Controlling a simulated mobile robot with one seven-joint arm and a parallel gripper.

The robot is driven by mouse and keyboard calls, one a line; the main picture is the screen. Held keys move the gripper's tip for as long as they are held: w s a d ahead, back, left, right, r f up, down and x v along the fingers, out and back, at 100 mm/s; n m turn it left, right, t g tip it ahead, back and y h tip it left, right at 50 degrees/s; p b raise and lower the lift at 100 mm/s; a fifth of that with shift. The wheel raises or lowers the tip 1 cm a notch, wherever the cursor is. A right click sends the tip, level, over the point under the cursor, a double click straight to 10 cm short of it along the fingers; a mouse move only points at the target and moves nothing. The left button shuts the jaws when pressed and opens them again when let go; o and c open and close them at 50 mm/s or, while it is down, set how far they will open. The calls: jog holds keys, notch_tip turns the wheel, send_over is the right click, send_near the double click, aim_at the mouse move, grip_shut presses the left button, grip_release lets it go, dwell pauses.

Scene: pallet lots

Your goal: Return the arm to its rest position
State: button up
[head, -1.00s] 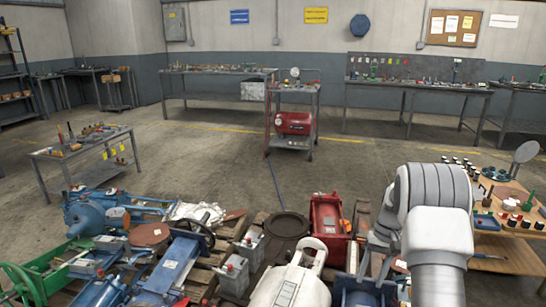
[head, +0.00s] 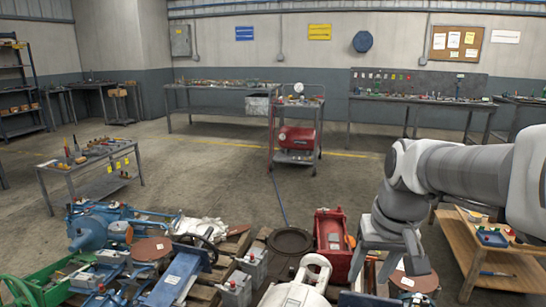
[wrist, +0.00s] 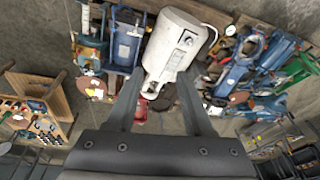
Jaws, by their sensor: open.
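My gripper (head: 388,268) hangs over the right part of the pallet lots in the head view, with its fingers pointing down. In the wrist view my gripper (wrist: 160,78) shows two spread fingers with nothing held between them. The white machine housing (wrist: 172,45) lies beyond the fingertips, apart from them as far as I can tell. The same white housing (head: 297,290) is at the bottom of the head view. My arm reaches in from the right edge, bent above the gripper.
A red machine part (head: 331,240), a blue pump (head: 95,228) and grey batteries (head: 254,268) crowd the pallets. A wooden table (head: 510,272) stands at right, a tool cart (head: 75,163) at left. A red compressor (head: 296,138) is on a trolley. Open floor lies between.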

jog(key=s+a+n+t, duration=0.1)
jog(key=s+a+t, duration=0.2)
jog(key=s, duration=0.9)
notch_tip(320, 180, up, 20)
jog(key=p, duration=1.9)
jog(key=shift+h+p, duration=0.3)
